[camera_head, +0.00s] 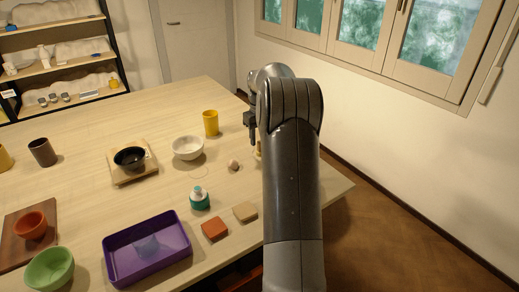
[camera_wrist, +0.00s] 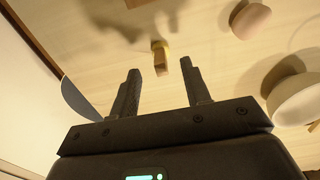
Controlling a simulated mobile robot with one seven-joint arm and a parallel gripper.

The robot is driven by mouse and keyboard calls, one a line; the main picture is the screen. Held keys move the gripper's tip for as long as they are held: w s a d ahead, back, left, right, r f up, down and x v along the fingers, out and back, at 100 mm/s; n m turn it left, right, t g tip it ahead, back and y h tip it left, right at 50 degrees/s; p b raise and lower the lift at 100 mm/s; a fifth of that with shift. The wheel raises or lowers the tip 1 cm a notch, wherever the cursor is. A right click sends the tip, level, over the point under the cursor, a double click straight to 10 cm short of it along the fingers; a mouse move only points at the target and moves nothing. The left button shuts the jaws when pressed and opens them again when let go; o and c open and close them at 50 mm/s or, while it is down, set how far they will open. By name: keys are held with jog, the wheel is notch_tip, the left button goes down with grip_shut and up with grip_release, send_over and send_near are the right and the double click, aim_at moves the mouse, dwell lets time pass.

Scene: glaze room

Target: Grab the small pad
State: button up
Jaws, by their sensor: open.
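My gripper (camera_head: 251,128) is above the table's right part, partly hidden by my arm in the head view. In the wrist view my gripper (camera_wrist: 160,69) has its fingers apart with nothing held. A small object with a brown block-like part and a yellow end (camera_wrist: 160,56) lies beyond and between the fingertips, apparently below them. A yellowish bit (camera_head: 257,148) shows beside my arm in the head view, mostly hidden. A beige block (camera_head: 244,211) and an orange-red block (camera_head: 215,229) lie near the front table edge. I cannot tell which is the small pad.
A white bowl (camera_head: 188,147), a yellow cup (camera_head: 210,123) and a small rounded object (camera_head: 233,165) stand near my gripper. A green-and-white bottle (camera_head: 199,199) and a purple tray (camera_head: 146,250) are nearer. A dark grey flat shape (camera_wrist: 80,98) lies left of the fingers.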

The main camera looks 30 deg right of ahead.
notch_tip(320, 180, down, 5)
jog(key=shift+r, duration=0.15)
grip_shut()
dwell(0.4)
